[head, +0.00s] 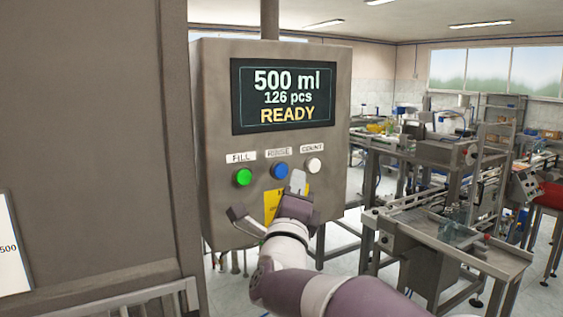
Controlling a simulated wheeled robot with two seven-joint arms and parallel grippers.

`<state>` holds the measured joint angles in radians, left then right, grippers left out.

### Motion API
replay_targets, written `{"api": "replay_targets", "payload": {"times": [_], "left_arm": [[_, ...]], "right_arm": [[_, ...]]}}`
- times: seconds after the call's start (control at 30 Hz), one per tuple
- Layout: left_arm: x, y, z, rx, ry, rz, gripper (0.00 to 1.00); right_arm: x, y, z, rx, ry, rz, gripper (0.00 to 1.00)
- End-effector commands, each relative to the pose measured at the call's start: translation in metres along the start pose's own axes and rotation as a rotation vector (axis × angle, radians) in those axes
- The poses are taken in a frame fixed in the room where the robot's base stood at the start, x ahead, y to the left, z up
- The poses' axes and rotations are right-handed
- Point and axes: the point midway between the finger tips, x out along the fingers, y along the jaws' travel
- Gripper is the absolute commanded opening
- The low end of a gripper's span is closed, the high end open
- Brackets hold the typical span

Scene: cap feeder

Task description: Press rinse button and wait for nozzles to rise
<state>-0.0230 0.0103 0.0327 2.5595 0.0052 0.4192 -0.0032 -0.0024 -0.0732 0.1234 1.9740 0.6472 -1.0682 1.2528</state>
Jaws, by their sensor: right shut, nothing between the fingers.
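The grey control panel (220,110) fills the middle of the head view. Its screen (283,97) reads 500 ml, 126 pcs, READY. The blue button (280,171) sits under the RINSE label (278,152). A green button (243,177) under FILL is to its left, and a white button (314,165) under COUNT is to its right. My right gripper (299,180) is shut and empty, its tip just right of and slightly below the blue button. I cannot tell whether it touches the panel. My left gripper is not in view. No nozzles are recognisable here.
A yellow label (271,207) on the panel is partly hidden behind my right gripper. A large grey cabinet wall (90,130) stands at the left, with a metal rail (120,302) below. Conveyor machinery (440,230) stands to the right, with floor showing between.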

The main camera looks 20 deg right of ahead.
Motion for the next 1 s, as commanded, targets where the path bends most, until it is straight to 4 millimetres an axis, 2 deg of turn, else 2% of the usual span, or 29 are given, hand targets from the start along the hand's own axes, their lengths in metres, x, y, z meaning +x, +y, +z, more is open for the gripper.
{"api": "replay_targets", "payload": {"times": [0.1, 0.3, 1.0], "left_arm": [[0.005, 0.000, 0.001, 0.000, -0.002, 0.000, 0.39], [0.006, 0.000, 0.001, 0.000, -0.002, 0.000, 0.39], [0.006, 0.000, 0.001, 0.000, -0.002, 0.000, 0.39]], "right_arm": [[0.007, 0.008, 0.006, 0.000, -0.001, -0.001, 0.00], [0.014, 0.012, 0.011, 0.001, -0.001, -0.001, 0.00], [0.015, 0.012, 0.011, 0.000, -0.001, -0.001, 0.00]]}}
